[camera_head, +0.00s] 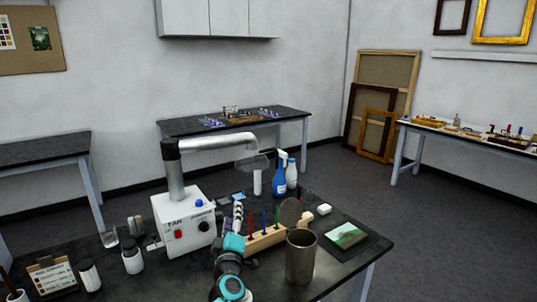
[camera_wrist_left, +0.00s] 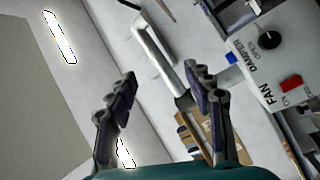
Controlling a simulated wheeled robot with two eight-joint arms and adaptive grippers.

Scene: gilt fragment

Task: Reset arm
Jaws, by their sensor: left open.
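My left arm rises from the bottom of the head view, with its left gripper (camera_head: 238,212) in front of the white fan box (camera_head: 187,222). In the left wrist view the two fingers of the left gripper (camera_wrist_left: 160,82) stand apart, with nothing held between them. The white fan box (camera_wrist_left: 280,60) shows there at upper right with its knob and red switch. The grey extraction pipe (camera_wrist_left: 153,42) shows beyond the fingers. My right gripper is in neither view.
The dark worktable (camera_head: 335,280) holds a wooden rack (camera_head: 265,238), a metal cup (camera_head: 300,258), blue spray bottle (camera_head: 279,176), small painting (camera_head: 346,236) and several jars near the arm. The fan box's pipe (camera_head: 215,143) arches above. Open floor (camera_head: 430,225) lies right.

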